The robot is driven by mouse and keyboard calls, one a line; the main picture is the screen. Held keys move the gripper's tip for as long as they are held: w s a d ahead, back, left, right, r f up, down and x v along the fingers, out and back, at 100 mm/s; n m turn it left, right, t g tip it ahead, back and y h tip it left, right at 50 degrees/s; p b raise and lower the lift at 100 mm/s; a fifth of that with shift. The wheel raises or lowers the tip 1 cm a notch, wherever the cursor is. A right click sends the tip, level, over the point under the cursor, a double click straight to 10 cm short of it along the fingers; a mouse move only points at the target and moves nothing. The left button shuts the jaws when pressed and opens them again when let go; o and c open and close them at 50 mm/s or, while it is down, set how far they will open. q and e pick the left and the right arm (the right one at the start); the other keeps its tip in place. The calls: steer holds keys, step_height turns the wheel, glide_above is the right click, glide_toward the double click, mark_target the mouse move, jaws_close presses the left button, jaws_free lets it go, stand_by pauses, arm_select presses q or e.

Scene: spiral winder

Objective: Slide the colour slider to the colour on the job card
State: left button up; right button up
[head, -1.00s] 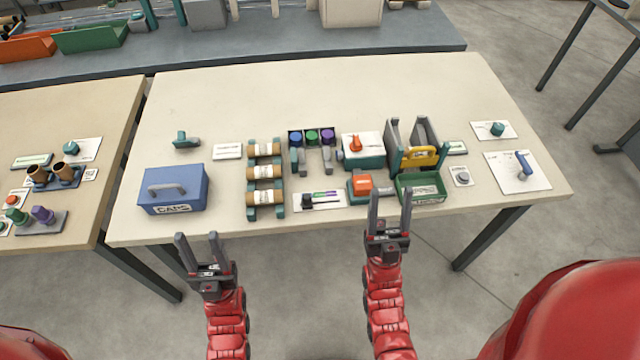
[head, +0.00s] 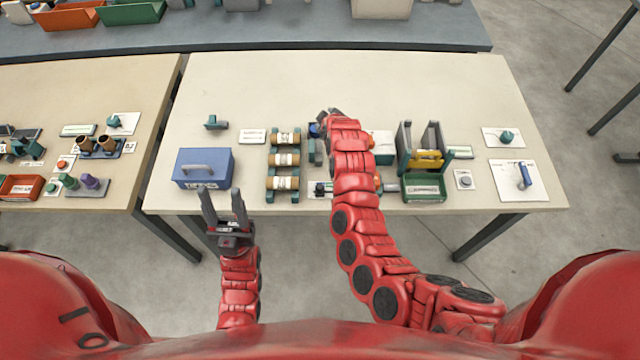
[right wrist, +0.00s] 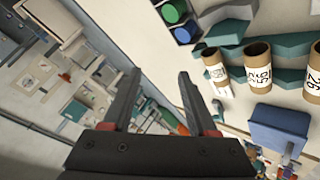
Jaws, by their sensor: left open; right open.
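The slider strip (head: 320,189), a pale plate with a dark knob, lies right of the roll rack in the head view; my right arm hides most of it. A small white card (head: 252,136) lies left of the rack; its print is too small to read, and I cannot tell if it is the job card. My right gripper (head: 329,115) reaches over the colour-cap holder, beyond the slider strip; in the right wrist view the gripper (right wrist: 159,72) is open and empty. My left gripper (head: 220,192) is open and empty at the table's front edge.
A blue box (head: 203,168) stands front left, beside the rack of cardboard rolls (head: 283,160). A green bin (head: 424,188) and yellow-handled stand (head: 428,157) are right of my arm. Blue and green caps (right wrist: 175,10) show in the wrist view. The table's back is clear.

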steer(key=s+a+n+g, duration=0.3)
steer(key=s+n+g, duration=0.1)
steer(key=s+g, duration=0.1)
steer(key=n+g+h, duration=0.2)
steer(key=n+g, duration=0.1)
steer(key=g, duration=0.2)
glide_toward(319, 186)
step_height(319, 186, down, 5)
steer(key=b, duration=0.7)
steer(key=shift+s+f, duration=0.1)
steer(key=shift+f, duration=0.05)
steer(key=shift+d+f+p, duration=0.1)
steer(key=shift+d+p, duration=0.05)
steer(key=shift+p, duration=0.7)
step_height(319, 186, down, 3)
steer(key=shift+r+p, duration=0.15)
steer(key=shift+p, duration=0.25)
steer(key=shift+f, duration=1)
jaws_close()
